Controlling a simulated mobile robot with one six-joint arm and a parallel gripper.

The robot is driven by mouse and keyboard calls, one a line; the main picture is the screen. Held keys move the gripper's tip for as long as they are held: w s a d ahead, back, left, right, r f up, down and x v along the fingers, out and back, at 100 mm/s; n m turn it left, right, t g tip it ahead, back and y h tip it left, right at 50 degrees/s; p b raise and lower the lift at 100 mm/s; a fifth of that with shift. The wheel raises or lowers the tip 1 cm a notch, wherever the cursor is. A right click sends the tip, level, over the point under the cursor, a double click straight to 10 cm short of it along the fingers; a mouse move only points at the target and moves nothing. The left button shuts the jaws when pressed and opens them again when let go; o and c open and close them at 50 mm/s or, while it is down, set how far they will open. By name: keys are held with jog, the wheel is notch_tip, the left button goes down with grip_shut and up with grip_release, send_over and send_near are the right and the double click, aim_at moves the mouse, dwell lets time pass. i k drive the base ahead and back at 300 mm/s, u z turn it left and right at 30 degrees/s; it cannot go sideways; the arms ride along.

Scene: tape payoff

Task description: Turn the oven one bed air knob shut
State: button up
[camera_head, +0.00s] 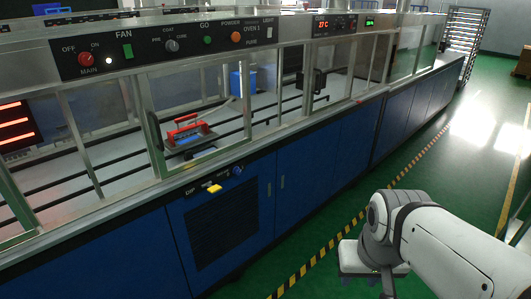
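A small dark blue round knob (238,170) sits at the upper right of a blue lower panel (210,215) below the oven counter. Small white lettering beside it is too small to read, so I cannot tell whether this is the bed air knob or how it is set. My white arm comes in from the lower right. Its end, with a pale block that seems to be my gripper (360,272), hangs over the green floor, well to the right of the panel. Its fingertips are not clear. It is apart from the knob.
A yellow piece (214,188) sits left of the knob near the DIP label. The upper panel carries a red OFF/ON MAIN knob (86,59), a grey knob (171,46) and a green FAN switch (128,51). A red-handled tool (187,130) stands behind the window. Green floor (440,150) is clear.

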aim_at(237, 170)
jog(key=i, duration=1)
jog(key=z, duration=0.1)
